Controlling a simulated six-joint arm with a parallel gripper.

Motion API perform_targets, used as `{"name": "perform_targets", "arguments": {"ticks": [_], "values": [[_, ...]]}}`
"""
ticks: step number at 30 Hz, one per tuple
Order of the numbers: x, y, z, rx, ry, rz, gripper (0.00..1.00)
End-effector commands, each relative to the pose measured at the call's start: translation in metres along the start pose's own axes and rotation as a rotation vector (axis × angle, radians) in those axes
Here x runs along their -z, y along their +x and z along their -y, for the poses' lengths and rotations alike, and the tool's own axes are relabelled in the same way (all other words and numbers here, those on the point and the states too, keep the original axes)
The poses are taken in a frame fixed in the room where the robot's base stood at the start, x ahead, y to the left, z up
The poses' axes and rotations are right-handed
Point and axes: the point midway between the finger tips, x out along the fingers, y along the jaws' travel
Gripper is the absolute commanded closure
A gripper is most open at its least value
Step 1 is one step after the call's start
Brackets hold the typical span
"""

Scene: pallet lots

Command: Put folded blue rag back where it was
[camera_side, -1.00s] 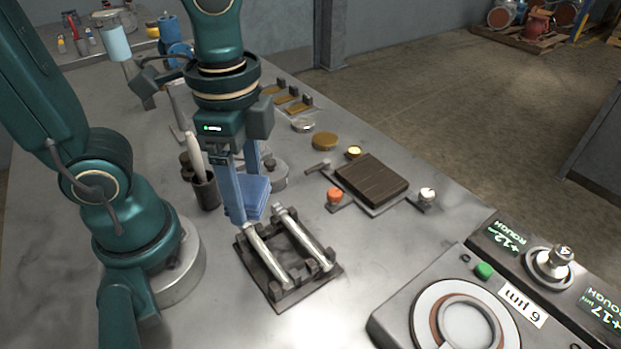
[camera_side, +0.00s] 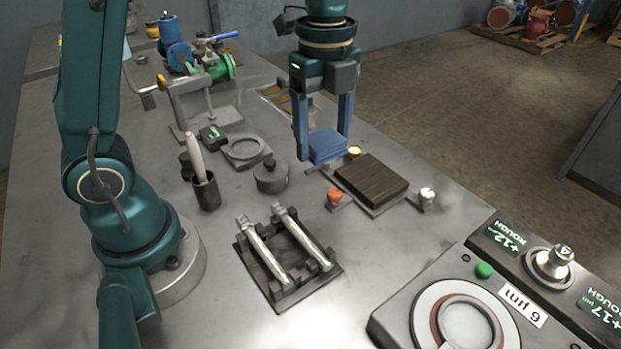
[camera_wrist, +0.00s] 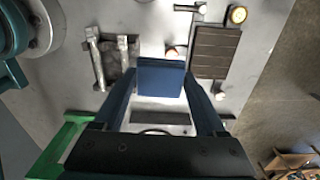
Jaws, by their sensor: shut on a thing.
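The folded blue rag (camera_side: 327,145) is a small blue block of cloth held between the two fingers of my gripper (camera_side: 326,152). In the wrist view the rag (camera_wrist: 160,77) sits between the fingertips of my gripper (camera_wrist: 162,84) and hides part of the bench below.
A dark ribbed block (camera_side: 371,180) lies right of the rag, with an orange knob (camera_side: 335,195) and a white knob (camera_side: 427,195) beside it. A rack with two metal rods (camera_side: 287,262), a lidded pot (camera_side: 270,177) and a dark cup (camera_side: 206,191) stand on the bench.

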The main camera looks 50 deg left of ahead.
Motion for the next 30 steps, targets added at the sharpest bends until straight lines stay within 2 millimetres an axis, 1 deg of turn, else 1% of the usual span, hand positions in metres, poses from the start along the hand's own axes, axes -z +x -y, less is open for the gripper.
{"name": "perform_targets", "arguments": {"ticks": [1, 5, 8, 11, 18, 21, 25, 30], "values": [[-0.005, 0.005, 0.007, -0.003, 0.0, -0.001, 1.0], [-0.015, 0.017, 0.016, -0.004, -0.027, -0.003, 1.0], [-0.011, 0.024, 0.015, -0.002, -0.035, -0.005, 1.0], [0.004, 0.034, 0.017, -0.004, -0.032, -0.006, 1.0], [0.057, 0.067, 0.021, -0.003, -0.031, -0.005, 1.0], [0.076, 0.079, 0.024, -0.002, -0.033, -0.005, 1.0], [0.092, 0.089, 0.026, 0.0, -0.036, -0.005, 1.0], [0.098, 0.097, 0.026, 0.0, -0.039, -0.005, 1.0]]}}
